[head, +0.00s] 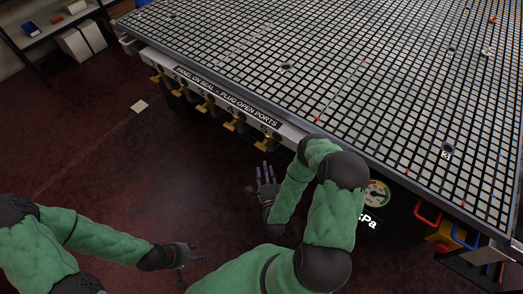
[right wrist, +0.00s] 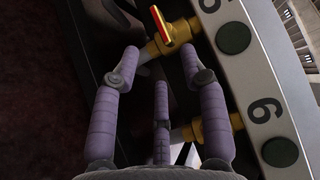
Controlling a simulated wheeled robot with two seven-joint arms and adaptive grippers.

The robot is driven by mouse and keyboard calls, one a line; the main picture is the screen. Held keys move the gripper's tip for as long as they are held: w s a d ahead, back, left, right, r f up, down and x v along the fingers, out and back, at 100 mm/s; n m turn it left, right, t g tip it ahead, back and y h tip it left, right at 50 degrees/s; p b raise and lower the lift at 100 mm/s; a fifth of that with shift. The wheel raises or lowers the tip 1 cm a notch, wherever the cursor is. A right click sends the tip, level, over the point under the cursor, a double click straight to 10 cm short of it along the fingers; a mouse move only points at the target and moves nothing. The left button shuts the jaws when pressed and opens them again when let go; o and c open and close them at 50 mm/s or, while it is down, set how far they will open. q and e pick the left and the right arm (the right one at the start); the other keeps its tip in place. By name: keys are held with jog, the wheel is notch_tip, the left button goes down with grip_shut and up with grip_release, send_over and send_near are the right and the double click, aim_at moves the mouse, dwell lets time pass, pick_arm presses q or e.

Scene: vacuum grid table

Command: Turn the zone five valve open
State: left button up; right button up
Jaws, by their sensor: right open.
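Several brass valves line the front edge of the table in the head view, including one (head: 235,125) left of my right arm. In the right wrist view, a brass valve (right wrist: 182,32) with a red and yellow handle (right wrist: 160,25) lies just beyond my fingertips; its number is cut off at the top. The valve (right wrist: 208,130) beside the label "6" is lower, partly behind my fingers. My right gripper (right wrist: 160,58), also in the head view (head: 266,174), is open and empty below the table edge. My left gripper (head: 190,264) is open and empty, low over the floor.
The grid table (head: 330,70) fills the upper right, with a labelled front rail (head: 225,97). A pressure gauge (head: 377,194) and red (head: 428,214) and blue (head: 465,238) handles are right of my right arm. A shelf (head: 45,35) stands upper left.

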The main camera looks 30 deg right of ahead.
aim_at(261, 149)
jog(key=b+x, duration=0.2)
jog(key=x, duration=0.8)
jog(key=shift+a, duration=0.1)
grip_shut()
